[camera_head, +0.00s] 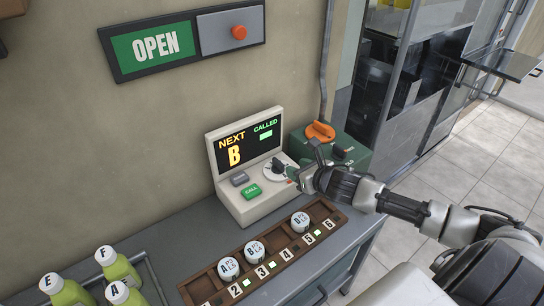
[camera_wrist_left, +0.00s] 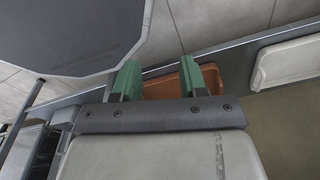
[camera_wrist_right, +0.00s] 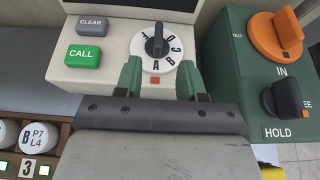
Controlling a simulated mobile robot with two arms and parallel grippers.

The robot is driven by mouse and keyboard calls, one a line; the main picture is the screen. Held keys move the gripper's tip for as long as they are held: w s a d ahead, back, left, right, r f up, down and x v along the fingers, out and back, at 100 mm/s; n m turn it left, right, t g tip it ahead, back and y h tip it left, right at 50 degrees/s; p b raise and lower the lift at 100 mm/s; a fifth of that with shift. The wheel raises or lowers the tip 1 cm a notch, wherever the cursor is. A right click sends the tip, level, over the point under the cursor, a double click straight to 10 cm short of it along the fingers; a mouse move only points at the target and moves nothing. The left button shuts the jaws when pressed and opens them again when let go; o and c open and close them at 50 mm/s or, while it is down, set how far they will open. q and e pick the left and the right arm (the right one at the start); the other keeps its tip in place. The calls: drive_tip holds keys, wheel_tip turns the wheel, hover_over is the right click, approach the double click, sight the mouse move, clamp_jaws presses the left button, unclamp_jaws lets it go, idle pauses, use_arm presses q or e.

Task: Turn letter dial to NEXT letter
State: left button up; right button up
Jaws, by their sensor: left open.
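The letter dial (camera_wrist_right: 157,47) is a white disc with a black knob on the console's sloped face; it also shows in the head view (camera_head: 280,169). Letter A on the dial sits nearest the orange mark (camera_wrist_right: 155,80), with B and C up its right side. The console screen (camera_head: 246,145) reads NEXT B, with a plain green patch under CALLED. My right gripper (camera_wrist_right: 159,80) is open, its green fingers apart either side of the dial's lower edge; no grip on the knob shows. In the head view it is at the dial (camera_head: 303,178). My left gripper (camera_wrist_left: 159,80) is open and empty.
Grey CLEAR (camera_wrist_right: 90,24) and green CALL (camera_wrist_right: 83,55) buttons are left of the dial. A green box (camera_wrist_right: 265,80) with an orange knob and black HOLD knob stands close on the right. A wooden numbered rack (camera_head: 270,262) with lettered cups lies in front.

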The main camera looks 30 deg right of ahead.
sight(280, 162)
drive_tip(key=x, duration=0.3)
drive_tip(key=shift+w, duration=0.2)
drive_tip(key=x, duration=0.3)
drive_tip(key=shift+w+a+f+p, duration=0.1)
drive_tip(key=shift+w+f+p, duration=0.1)
drive_tip(key=shift+p, duration=0.1)
drive_tip(key=shift+x, duration=1.15)
drive_tip(key=shift+w, duration=0.2)
drive_tip(key=shift+w+f, duration=0.1)
drive_tip(key=shift+f, duration=0.05)
drive_tip(key=shift+c, duration=0.4)
use_arm(q)
drive_tip(key=s, duration=0.3)
drive_tip(key=shift+s+r+g, duration=0.2)
drive_tip(key=shift+r+g, duration=0.1)
use_arm(e)
clamp_jaws()
